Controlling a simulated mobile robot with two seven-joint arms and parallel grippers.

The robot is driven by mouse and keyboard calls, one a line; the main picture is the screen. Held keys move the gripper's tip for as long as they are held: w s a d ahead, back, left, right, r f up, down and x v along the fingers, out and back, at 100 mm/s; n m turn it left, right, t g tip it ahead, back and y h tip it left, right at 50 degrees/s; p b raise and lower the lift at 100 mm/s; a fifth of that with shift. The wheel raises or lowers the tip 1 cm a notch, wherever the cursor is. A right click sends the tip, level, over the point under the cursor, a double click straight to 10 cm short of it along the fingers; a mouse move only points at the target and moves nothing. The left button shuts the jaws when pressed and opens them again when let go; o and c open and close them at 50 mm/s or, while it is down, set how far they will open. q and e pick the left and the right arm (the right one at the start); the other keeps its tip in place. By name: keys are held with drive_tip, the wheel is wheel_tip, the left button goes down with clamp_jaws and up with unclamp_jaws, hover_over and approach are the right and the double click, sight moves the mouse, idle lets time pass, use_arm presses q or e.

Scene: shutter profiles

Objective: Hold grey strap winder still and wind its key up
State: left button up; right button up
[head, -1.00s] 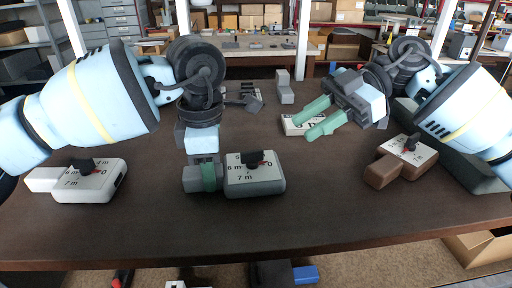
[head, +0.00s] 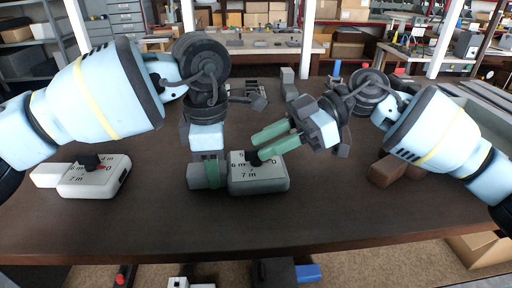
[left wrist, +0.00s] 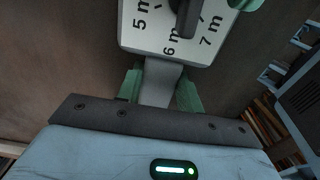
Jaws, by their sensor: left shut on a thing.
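The grey strap winder (head: 259,187) lies on the table at the middle of the head view, its white scale face up. My left gripper (head: 208,172) is shut on its grey handle; the left wrist view shows green fingers on both sides of the handle (left wrist: 160,84). The dark key (head: 254,159) stands on the scale face, also in the left wrist view (left wrist: 187,17). My right gripper (head: 257,148) is open over the winder, with its green fingertips apart around the key. I cannot tell whether a fingertip touches the key. The right fingers hide part of the scale.
A white winder (head: 97,181) lies at the left with its own dark key. A brown winder (head: 392,171) lies at the right, partly behind my right arm. Small grey items (head: 288,77) lie at the back. The front of the table (head: 230,232) is clear.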

sight(256, 156)
drive_tip(key=shift+x, duration=1.45)
